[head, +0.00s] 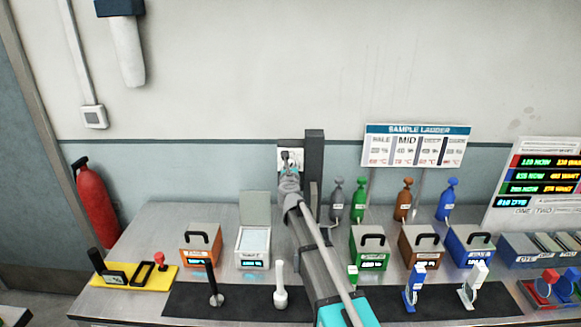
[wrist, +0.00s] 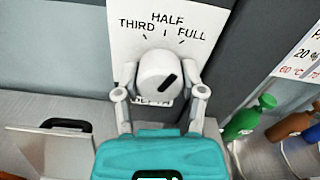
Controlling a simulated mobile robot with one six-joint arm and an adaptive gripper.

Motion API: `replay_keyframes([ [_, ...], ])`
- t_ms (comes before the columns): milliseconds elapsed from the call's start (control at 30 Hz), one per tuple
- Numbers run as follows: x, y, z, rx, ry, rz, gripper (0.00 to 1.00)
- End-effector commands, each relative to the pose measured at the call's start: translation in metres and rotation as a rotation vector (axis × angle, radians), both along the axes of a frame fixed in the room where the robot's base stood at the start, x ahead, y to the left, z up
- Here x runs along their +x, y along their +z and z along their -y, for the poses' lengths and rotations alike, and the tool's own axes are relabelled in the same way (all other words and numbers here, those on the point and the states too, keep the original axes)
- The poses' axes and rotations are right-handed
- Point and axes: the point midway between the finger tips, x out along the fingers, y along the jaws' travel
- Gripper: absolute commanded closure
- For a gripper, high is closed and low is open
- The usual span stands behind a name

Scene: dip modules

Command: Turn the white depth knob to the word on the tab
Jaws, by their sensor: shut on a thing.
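The white depth knob (wrist: 158,72) sits on a white dial plate (wrist: 122,47) with THIRD at the left, HALF at the top and FULL at the right. Its black mark slants up to the right, on the FULL side. A word below the knob is partly hidden. My gripper (wrist: 165,70) is shut on the knob, one finger on each side. In the head view my gripper (head: 287,160) is at the dial plate (head: 298,158) on a dark grey post (head: 314,160), and covers most of the knob. I cannot make out the tab's word.
A sample ladder board (head: 417,146) stands right of the post. Grey, green, brown and blue bottles (head: 447,198) stand below it. Handled boxes, such as an orange one (head: 201,248), an open white box (head: 252,262) and upright tools on a dark mat (head: 245,302) fill the bench.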

Motion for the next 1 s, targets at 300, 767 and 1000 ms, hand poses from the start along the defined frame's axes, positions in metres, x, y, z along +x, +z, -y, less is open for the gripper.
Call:
replay_keyframes([
  [300,0.0004,0.0002,0.0,-0.297,0.0,-0.001,0.95],
  [767,0.0006,0.0003,0.0003,-0.733,0.0,-0.003,0.95],
  [1000,0.0006,0.0004,0.0003,-0.934,0.0,-0.003,0.95],
])
